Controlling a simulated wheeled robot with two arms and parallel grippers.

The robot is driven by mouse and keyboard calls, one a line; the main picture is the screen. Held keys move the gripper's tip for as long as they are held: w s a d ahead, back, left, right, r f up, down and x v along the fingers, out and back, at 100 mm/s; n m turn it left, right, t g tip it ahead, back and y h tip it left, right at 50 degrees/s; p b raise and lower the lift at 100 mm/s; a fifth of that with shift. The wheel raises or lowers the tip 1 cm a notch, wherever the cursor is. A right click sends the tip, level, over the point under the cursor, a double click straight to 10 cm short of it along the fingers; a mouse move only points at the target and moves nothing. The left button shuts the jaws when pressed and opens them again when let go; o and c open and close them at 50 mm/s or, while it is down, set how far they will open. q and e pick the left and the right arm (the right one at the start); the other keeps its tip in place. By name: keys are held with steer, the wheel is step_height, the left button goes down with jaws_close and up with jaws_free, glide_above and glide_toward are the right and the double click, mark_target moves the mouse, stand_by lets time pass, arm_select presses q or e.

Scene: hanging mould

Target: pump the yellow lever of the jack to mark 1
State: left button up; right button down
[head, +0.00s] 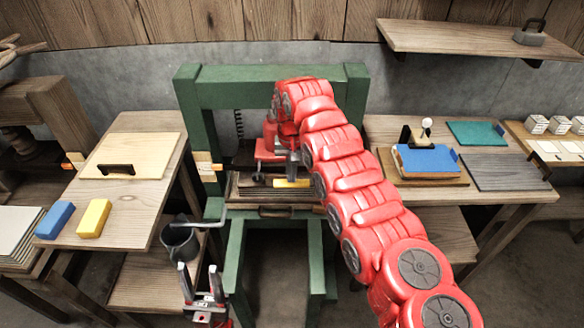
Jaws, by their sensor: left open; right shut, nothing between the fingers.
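A green frame (265,73) stands in the middle of the head view. Inside it are a red part (268,155), which seems to belong to the jack, and the short yellow lever (291,183). My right arm reaches into the frame from the lower right and hides much of its right side. My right gripper (294,168) appears to be just above the yellow lever, shut and empty; I cannot tell whether it touches. My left gripper (203,286) is low at the left, open and empty, fingers upward. I cannot make out mark 1.
A dark bucket (180,243) stands close to my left gripper. The left table (130,215) holds a board with a handle, a blue block and a yellow block. The right table (480,208) holds a blue pad and boards. A shelf (470,40) hangs upper right.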

step_height(320, 180, down, 14)
steer(key=b, duration=0.8)
step_height(320, 180, up, 14)
steer(key=p, duration=0.4)
steer(key=shift+p, duration=0.4)
steer(key=shift+f, duration=0.1)
